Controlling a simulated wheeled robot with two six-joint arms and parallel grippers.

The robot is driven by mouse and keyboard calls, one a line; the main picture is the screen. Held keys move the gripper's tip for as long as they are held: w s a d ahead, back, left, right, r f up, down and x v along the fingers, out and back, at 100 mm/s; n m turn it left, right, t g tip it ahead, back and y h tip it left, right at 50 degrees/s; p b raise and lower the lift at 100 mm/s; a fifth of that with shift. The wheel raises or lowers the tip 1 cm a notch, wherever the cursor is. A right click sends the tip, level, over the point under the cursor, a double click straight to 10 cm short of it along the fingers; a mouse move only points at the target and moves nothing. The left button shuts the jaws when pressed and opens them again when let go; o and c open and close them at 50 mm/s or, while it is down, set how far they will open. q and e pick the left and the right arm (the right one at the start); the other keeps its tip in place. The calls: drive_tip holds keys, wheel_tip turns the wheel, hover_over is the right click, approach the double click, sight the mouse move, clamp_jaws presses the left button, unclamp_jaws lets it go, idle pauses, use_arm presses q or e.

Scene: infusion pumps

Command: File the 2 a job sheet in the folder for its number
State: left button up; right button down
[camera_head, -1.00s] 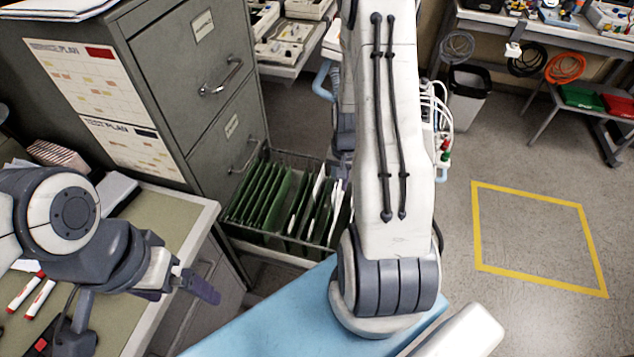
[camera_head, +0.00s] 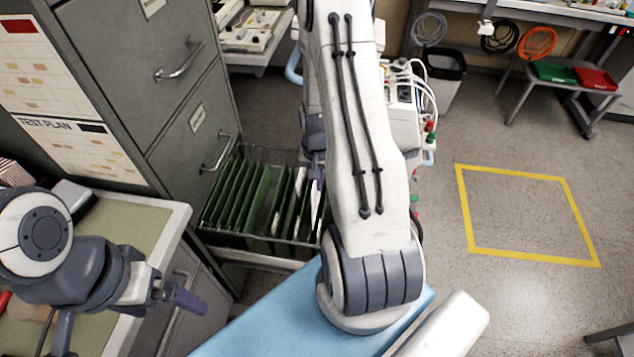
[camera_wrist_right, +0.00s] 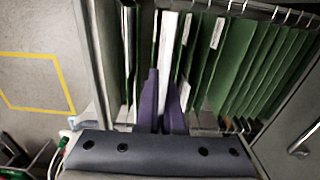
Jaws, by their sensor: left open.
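My right gripper (camera_head: 317,172) is over the rack's right end. In the right wrist view its two purple fingers (camera_wrist_right: 162,90) point down among the folders, a small gap apart. A narrow white sheet or tab (camera_wrist_right: 168,40) shows edge-on between them; I cannot tell whether they grip it. Its number is not readable. My left gripper (camera_head: 180,296) is open and empty, over the desk's right edge.
A grey filing cabinet (camera_head: 150,90) with handles stands behind the rack, a printed plan sheet on its side. A green-topped desk (camera_head: 120,225) is at the left. A yellow floor square (camera_head: 530,215), a bin (camera_head: 443,80) and a low table with green and red trays lie right.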

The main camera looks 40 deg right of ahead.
drive_tip(key=shift+f+b, duration=1.55)
drive_tip(key=shift+f, duration=0.45)
wheel_tip(320, 180, down, 11)
drive_tip(key=b, duration=0.8)
drive_tip(key=shift+f, duration=0.15)
drive_tip(key=c, duration=1)
unclamp_jaws()
wheel_tip(320, 180, up, 10)
drive_tip(key=shift+r+p, duration=0.2)
drive_tip(key=shift+p, duration=0.5)
